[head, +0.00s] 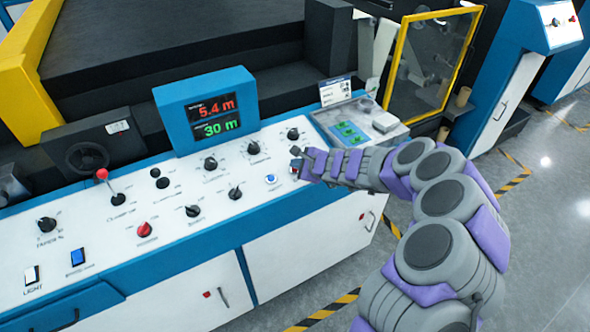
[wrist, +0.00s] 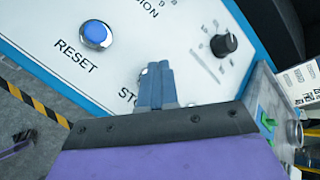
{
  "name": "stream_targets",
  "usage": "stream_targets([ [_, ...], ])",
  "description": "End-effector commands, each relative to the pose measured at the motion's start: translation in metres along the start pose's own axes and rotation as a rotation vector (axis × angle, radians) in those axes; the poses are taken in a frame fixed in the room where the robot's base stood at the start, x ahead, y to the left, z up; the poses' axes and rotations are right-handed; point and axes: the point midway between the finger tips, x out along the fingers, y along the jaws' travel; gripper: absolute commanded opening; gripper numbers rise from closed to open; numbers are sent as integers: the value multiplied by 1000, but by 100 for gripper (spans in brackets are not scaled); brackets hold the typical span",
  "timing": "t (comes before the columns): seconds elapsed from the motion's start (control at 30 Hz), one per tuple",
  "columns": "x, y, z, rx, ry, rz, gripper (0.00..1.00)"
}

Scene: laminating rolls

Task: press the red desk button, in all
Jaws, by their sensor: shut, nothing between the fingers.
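My gripper (head: 299,163) is shut and empty, with its tips down at the right part of the white desk panel (head: 110,245). In the wrist view its shut fingers (wrist: 156,78) cover a control beside a label whose visible letters read "STO". Only a small pale edge of that control shows, so its colour and whether it is pressed in are hidden. I cannot tell whether the fingertips touch it. A blue button (head: 270,179) marked RESET lies just left of the gripper; it also shows in the wrist view (wrist: 95,34). A red round control (head: 145,229) sits farther left.
A red-topped lever (head: 103,174) and several black knobs stand on the panel. A blue display (head: 207,112) reads 5.4 m in red and 30 m in green. A tray with green items (head: 350,130) lies right of the gripper. A black knob (wrist: 223,43) is close to the fingers.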

Motion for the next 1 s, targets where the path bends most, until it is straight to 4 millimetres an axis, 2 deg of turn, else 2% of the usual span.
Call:
stream_targets([
  [1.0,5,4,-4,0,0,0,0],
])
